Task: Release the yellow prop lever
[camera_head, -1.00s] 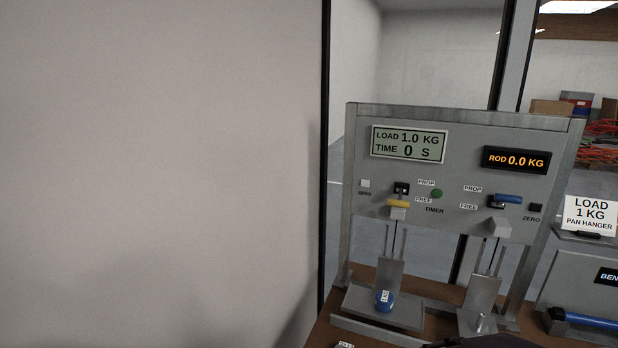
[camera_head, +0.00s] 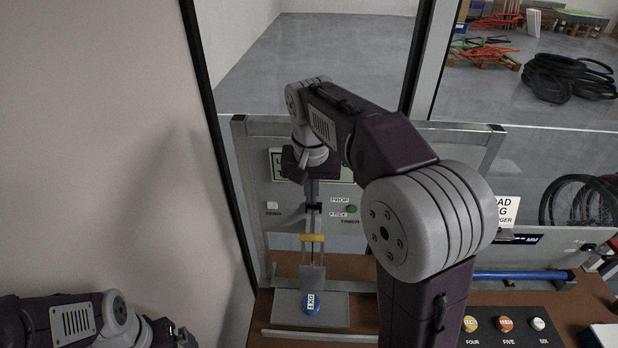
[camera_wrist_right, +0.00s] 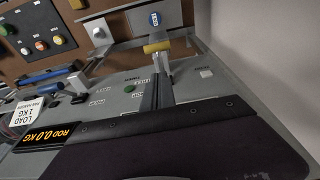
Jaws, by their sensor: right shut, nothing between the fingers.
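The yellow prop lever (camera_head: 312,238) shows as a short yellow bar on the front of the grey test panel (camera_head: 250,170). It also shows in the right wrist view (camera_wrist_right: 158,47). My right gripper (camera_head: 314,204) is shut and empty, pointing down just above the lever in the head view, in front of the dark slot by the PROP and FREE labels. I cannot tell whether it touches the lever. In the wrist view its closed fingers (camera_wrist_right: 157,84) end short of the yellow bar. My left arm is at the lower left; its gripper is out of frame.
A blue 1 KG weight (camera_head: 311,303) rests on the metal plate below the lever. The green timer button (camera_head: 352,209) is right of the slot. My right arm hides much of the panel and its display. A wall stands close on the left.

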